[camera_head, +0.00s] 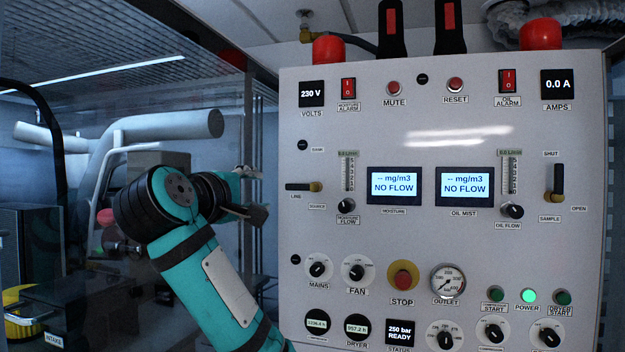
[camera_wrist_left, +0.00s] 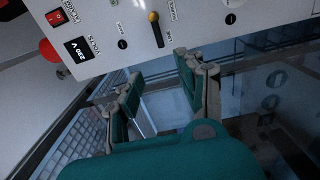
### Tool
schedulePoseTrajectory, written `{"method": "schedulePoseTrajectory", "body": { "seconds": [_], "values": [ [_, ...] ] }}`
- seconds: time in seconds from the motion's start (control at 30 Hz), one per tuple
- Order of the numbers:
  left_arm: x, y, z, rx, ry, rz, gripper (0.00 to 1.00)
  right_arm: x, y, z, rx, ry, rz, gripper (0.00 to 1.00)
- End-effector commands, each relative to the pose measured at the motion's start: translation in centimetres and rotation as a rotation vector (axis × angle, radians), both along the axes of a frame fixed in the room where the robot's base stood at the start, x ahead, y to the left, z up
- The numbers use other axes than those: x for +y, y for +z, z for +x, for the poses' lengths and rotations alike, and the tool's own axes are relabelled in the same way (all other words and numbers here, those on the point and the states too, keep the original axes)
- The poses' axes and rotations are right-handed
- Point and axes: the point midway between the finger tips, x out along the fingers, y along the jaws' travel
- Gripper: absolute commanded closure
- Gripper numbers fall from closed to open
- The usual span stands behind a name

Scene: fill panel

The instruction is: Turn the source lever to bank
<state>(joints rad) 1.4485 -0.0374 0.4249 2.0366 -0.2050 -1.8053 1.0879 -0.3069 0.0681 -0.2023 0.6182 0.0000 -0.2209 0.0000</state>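The source lever (camera_head: 299,187) is on the left side of the white panel (camera_head: 420,120), below the BANK label (camera_head: 317,149) and above the SOURCE label. Its black handle lies level and points left toward the LINE label (camera_head: 295,197), with a brass pivot at its right end. In the left wrist view the lever (camera_wrist_left: 157,32) shows ahead of the fingers. My left gripper (camera_head: 254,191) is just left of the panel edge, near the handle's height. In the wrist view the left gripper (camera_wrist_left: 160,72) is open and empty, apart from the lever. My right gripper is not in view.
The moisture flow knob (camera_head: 347,206) and flow tube (camera_head: 348,172) sit right of the lever. The sample lever (camera_head: 558,185) is at the far right. Mains and fan knobs (camera_head: 318,268) are below. Shelving and pipes stand behind on the left.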

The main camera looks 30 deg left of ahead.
Motion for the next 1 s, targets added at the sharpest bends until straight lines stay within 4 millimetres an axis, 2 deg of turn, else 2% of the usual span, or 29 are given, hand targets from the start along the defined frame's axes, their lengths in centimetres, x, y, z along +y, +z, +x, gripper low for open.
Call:
{"method": "schedulePoseTrajectory", "body": {
  "seconds": [0.17,0.5,0.8,1.0],
  "values": [
    [0.4,0.2,1.8,0.005,-0.003,-0.004,0.62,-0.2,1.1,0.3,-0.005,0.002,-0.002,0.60],
    [2.1,0.4,9.0,0.008,-0.002,-0.003,0.62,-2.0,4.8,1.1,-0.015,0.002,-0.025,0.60],
    [3.5,0.4,14.6,0.003,-0.002,-0.001,0.62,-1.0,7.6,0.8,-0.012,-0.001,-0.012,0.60],
    [3.9,0.1,16.4,0.002,-0.002,0.001,0.62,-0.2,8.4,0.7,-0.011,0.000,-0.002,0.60]
  ]
}}
